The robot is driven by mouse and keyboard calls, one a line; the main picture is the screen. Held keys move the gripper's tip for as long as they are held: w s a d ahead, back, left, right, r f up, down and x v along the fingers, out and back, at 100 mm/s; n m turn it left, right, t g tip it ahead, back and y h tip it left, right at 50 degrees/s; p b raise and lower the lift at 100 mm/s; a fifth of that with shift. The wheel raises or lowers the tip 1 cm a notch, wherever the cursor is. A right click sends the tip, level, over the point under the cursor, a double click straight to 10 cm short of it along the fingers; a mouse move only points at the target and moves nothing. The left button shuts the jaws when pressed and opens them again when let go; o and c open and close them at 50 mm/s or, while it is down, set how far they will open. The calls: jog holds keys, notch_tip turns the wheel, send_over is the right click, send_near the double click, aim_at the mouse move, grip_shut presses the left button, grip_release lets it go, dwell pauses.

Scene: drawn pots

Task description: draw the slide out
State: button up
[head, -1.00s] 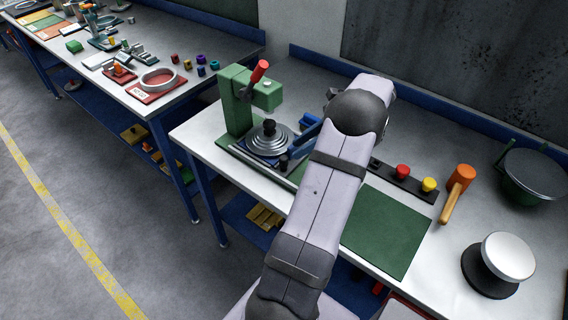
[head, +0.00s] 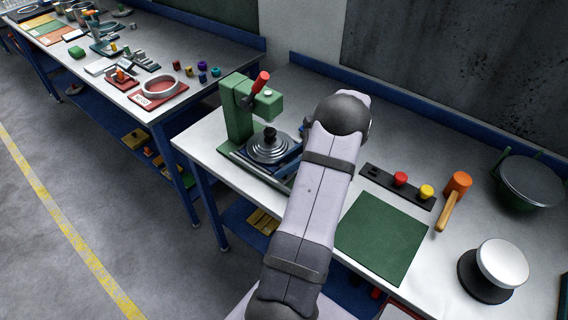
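A green press (head: 237,112) with a red-handled lever (head: 259,84) stands at the left end of the near bench. In front of its column, a grey stepped round piece (head: 268,149) with a black knob sits on a dark blue slide (head: 284,168) in a low base. My arm crosses the picture to the right of the slide and covers its right end. My gripper is hidden behind the arm, so I cannot see its fingers or whether it touches the slide.
A green mat (head: 381,236) lies right of my arm. Another bench (head: 205,103) stands at the left.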

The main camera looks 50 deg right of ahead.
grip_shut()
jog(key=shift+s, duration=0.1)
jog(key=s+p, duration=0.1)
jog(key=s, duration=1.5)
jog(key=shift+s+p, duration=0.3)
grip_release()
jog(key=shift+s, duration=0.25)
jog(key=shift+w, duration=0.15)
